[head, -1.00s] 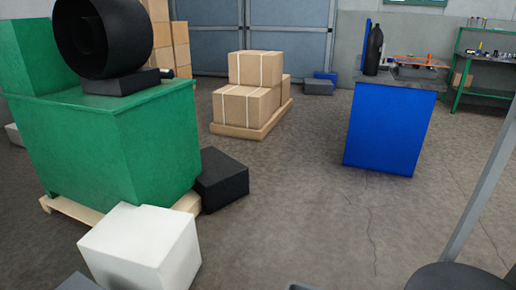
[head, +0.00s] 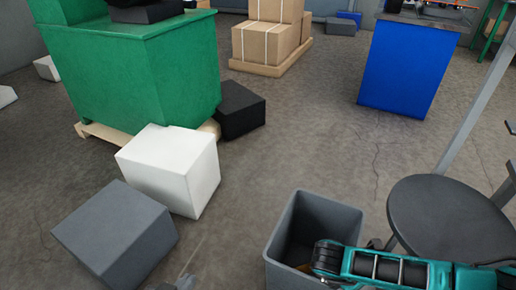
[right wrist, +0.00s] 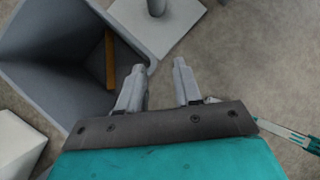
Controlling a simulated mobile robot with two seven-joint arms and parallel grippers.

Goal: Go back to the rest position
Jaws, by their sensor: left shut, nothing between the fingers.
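My left gripper (head: 185,277) shows only as small grey fingertips at the bottom edge of the head view, close together with nothing visible between them. It is over the floor, left of a grey open bin (head: 283,232). My right gripper shows in the right wrist view (right wrist: 160,68), its two grey fingers apart with nothing between them. The bin (right wrist: 35,88) is beside and beyond its fingers there. A thin orange-brown strip (right wrist: 110,60) lies inside the bin. In the head view my teal right arm crosses the bin's right side and hides the right gripper.
A dark round stool (head: 450,215) stands right of the bin. A grey box (head: 115,235) and a white box (head: 175,165) lie at left, before a green cabinet (head: 140,75) and a black box (head: 240,108). A blue cabinet (head: 408,70) stands behind. The middle floor is clear.

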